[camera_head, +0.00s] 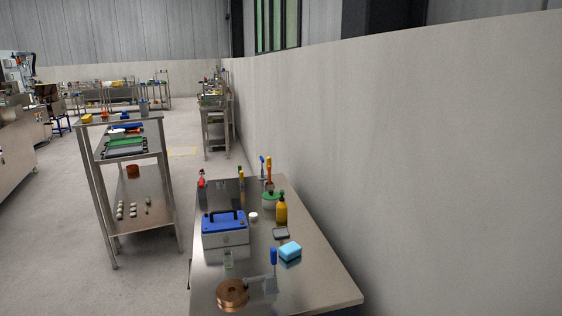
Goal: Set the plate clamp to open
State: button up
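A small metal clamp-like device with an upright blue handle (273,257) stands near the front of the steel table (325,285). Its grey metal arm points left toward a round copper-coloured disc (232,293); I cannot tell if they touch. Another upright blue handle (262,163) and an orange handle (269,168) stand at the table's far end. I cannot tell for certain which of these is the plate clamp, or its setting. My gripper is not in view.
A blue-and-white box (225,229), a light blue block (290,251), a yellow bottle (281,209) and a small glass (228,259) stand on the table. A wall (400,150) runs along its right side. A steel shelf rack (165,185) stands left, with open floor (60,240) beyond.

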aim_at(273, 251)
jog(key=i+j, duration=0.15)
jog(key=i, duration=0.3)
jog(key=i+j, duration=0.15)
jog(key=i, duration=0.3)
jog(key=z, duration=0.05)
